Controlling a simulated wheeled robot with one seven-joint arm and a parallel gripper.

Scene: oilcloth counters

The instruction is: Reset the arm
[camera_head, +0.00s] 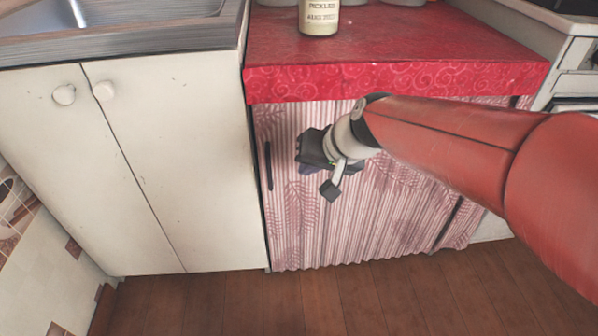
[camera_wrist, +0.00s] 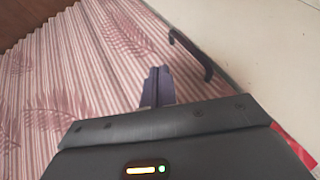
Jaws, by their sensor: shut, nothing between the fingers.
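My gripper (camera_wrist: 157,88) is shut and empty, its two dark fingers together in the wrist view. In the head view my red arm reaches in from the right, and my gripper's dark body (camera_head: 314,148) is in front of the striped pink curtain (camera_head: 300,225) below the red counter. The fingers are mostly hidden in the head view. The curtain (camera_wrist: 60,75) fills much of the wrist view, with a dark handle (camera_wrist: 190,52) to the right of the fingers. I cannot tell whether the fingertips touch the curtain.
The red oilcloth counter (camera_head: 390,50) juts out just above my gripper, with a pickles jar (camera_head: 319,17) on it. A white cabinet (camera_head: 170,150) with a sink (camera_head: 110,15) above stands left. A stove (camera_head: 575,60) is at right. The wooden floor (camera_head: 330,300) in front is clear.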

